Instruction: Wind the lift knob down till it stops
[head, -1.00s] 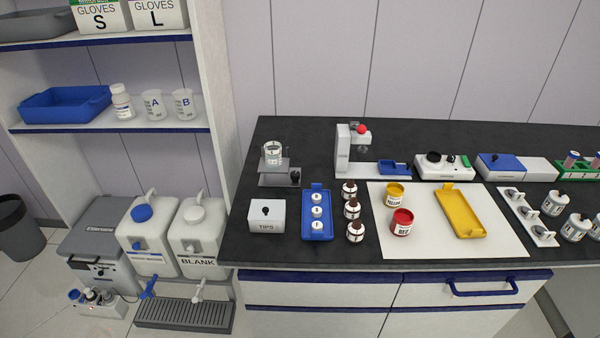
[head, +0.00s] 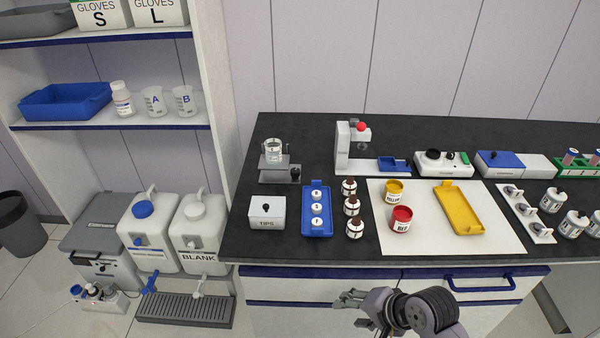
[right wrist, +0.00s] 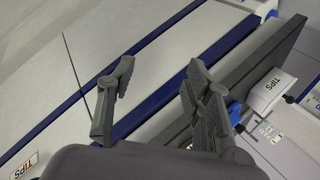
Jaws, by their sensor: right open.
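The small grey lift (head: 268,174) stands at the back left of the dark bench, with a glass vessel (head: 273,151) on top. Its black lift knob (head: 295,173) is at the right front corner. My right gripper (head: 350,299) is low in front of the bench drawers, well below and to the right of the knob, and touches nothing. In the right wrist view its two fingers (right wrist: 160,76) are spread with nothing between them. My left gripper is not in view.
A white TIPS box (head: 267,212) stands in front of the lift, and a blue tray (head: 317,231) with several pieces is to its right. Brown bottles (head: 352,206) stand beyond it. A white stand (head: 343,150) is right of the lift. The bench has a blue-edged front (head: 300,271).

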